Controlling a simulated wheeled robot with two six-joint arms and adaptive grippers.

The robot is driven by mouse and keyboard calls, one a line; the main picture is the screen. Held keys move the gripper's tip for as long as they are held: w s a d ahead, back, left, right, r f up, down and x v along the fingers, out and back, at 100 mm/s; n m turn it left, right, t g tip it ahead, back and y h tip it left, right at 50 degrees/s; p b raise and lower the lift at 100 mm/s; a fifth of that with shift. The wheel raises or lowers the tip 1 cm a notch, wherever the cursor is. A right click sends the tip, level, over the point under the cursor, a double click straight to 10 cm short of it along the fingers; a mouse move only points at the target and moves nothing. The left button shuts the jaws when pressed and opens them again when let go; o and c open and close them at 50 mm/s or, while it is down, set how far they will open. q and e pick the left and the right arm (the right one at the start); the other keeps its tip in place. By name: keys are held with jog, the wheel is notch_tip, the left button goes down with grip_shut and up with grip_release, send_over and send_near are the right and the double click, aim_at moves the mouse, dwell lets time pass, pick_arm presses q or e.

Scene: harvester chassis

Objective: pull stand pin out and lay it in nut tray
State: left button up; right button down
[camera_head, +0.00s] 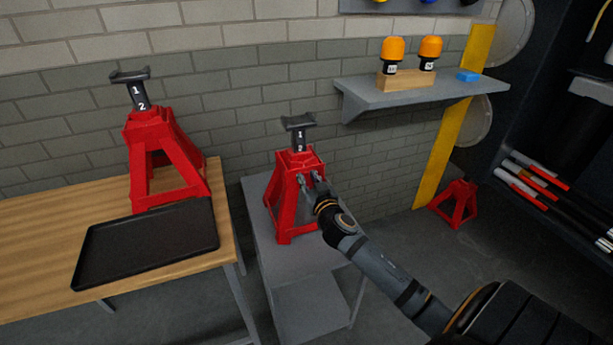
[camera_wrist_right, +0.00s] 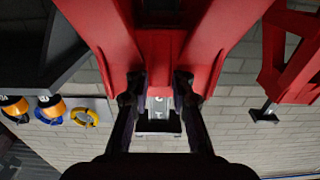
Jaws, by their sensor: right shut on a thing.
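A red jack stand (camera_head: 286,205) with a grey saddle and a numbered post stands upright on a small grey table. My right gripper (camera_head: 311,181) reaches its upper front, just below the collar. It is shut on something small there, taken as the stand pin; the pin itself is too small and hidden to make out. In the right wrist view the fingers (camera_wrist_right: 159,82) sit close against the red stand (camera_wrist_right: 105,30), with the numbered post between them. A flat black tray (camera_head: 150,243), apparently the nut tray, lies on the wooden bench and looks empty. My left gripper is not in view.
A second red stand (camera_head: 165,165) stands behind the tray on the wooden bench (camera_head: 35,225). A gap separates bench and grey table (camera_head: 305,262). A wall shelf (camera_head: 430,92) with orange-capped items is at upper right. Another red stand (camera_head: 458,202) sits on the floor.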

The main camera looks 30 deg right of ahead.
jog(key=shift+b+v, duration=0.3)
jog(key=shift+v, duration=2.45)
jog(key=v, duration=0.2)
jog(key=shift+s, duration=0.35)
jog(key=shift+w, duration=0.1)
jog(key=x, duration=0.5)
jog(key=shift+w, duration=0.35)
jog(key=shift+s, duration=0.1)
